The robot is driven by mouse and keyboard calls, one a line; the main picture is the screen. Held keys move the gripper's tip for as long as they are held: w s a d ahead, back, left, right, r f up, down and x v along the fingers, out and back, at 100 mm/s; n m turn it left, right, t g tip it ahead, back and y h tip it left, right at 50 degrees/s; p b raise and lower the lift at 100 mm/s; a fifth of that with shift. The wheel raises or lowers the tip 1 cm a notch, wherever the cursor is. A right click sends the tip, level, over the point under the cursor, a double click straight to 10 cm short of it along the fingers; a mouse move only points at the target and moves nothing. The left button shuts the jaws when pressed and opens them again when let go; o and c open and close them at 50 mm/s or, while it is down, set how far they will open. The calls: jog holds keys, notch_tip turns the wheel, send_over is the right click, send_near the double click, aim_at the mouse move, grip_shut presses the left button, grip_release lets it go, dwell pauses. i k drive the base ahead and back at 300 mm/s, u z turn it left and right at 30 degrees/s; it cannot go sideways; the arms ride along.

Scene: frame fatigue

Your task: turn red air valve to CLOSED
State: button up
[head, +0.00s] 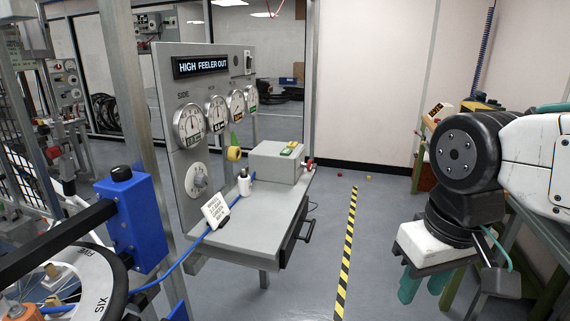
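A small red part (309,163), which looks like the red air valve's handle, sits on the right side of the grey box (276,164) on the bench. It is too small to read its position or any CLOSED mark. My gripper (424,284) hangs from my white and black arm at the right, well apart from the bench and the red part. Its lower parts are teal and dark grey; I see nothing clearly held, and its opening is unclear.
A blue box (135,222) stands at left. A striped floor line (347,250) crosses clear floor between bench and arm.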

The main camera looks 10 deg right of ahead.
aim_at(309, 165)
jog(key=k, duration=0.55)
jog(key=z, duration=1.05)
jog(key=i, duration=1.25)
jog(key=u, duration=0.65)
jog(key=i, duration=0.55)
jog(key=u, duration=0.55)
